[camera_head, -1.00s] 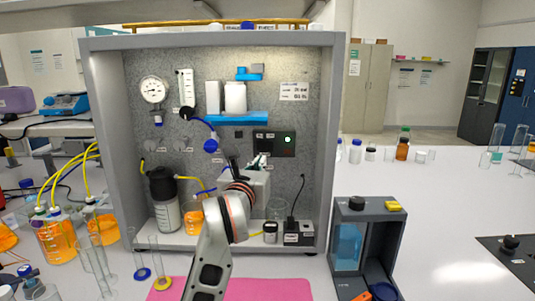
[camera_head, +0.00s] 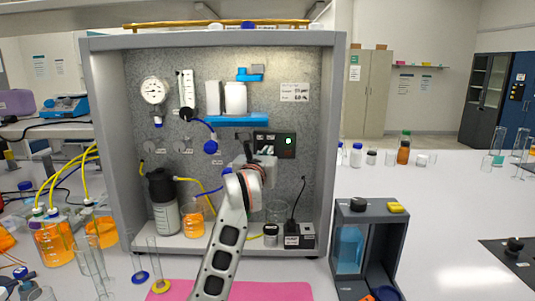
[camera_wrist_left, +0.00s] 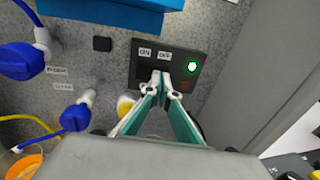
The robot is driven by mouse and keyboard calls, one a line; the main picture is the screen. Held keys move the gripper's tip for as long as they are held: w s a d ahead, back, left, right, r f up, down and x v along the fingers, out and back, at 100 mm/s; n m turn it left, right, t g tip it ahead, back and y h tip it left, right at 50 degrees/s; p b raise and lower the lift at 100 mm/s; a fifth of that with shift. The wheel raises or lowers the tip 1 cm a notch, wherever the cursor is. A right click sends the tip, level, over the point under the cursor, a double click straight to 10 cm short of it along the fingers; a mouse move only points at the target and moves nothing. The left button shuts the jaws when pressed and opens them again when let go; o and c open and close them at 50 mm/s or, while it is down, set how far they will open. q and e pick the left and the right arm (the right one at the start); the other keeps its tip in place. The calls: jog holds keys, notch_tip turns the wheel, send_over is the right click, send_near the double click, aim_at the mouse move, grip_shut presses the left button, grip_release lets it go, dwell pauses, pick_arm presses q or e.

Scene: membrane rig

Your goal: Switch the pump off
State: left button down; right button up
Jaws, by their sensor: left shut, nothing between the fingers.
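The dark pump panel (camera_head: 288,152) sits on the grey back wall of the rig in the head view, with a lit green lamp (camera_head: 289,141). In the left wrist view the panel (camera_wrist_left: 146,74) has two small white labels, seemingly ON and OFF, the green lamp (camera_wrist_left: 192,66) and a dim red spot below it. My left gripper (camera_wrist_left: 163,79) is shut and empty, its tips in front of the panel just below the labels. The tips hide whatever is under the labels; contact cannot be told. In the head view my left gripper (camera_head: 247,149) covers the panel's left side.
A blue shelf (camera_head: 238,119) with white containers is above the panel. Blue-capped valves (camera_wrist_left: 77,117) and tubing are to the left. A dark bottle (camera_head: 162,205) and an orange flask (camera_head: 193,222) stand on the rig floor. The rig's right side wall (camera_head: 331,130) is close by.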

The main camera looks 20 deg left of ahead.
pick_arm(q)
jog(key=shift+w+d+r+n+y+b, duration=0.1)
jog(key=shift+w+d+n+y+b, duration=0.1)
jog(key=shift+w+n+y+b, duration=0.3)
jog(key=shift+w+d+r+n+y+b, duration=0.1)
jog(key=shift+w+d+n+y+b, duration=0.2)
jog(key=shift+y, duration=0.4)
jog(key=shift+s+a, duration=0.1)
jog(key=shift+s, duration=0.05)
jog(key=v, duration=0.7)
jog(key=shift+s, duration=0.3)
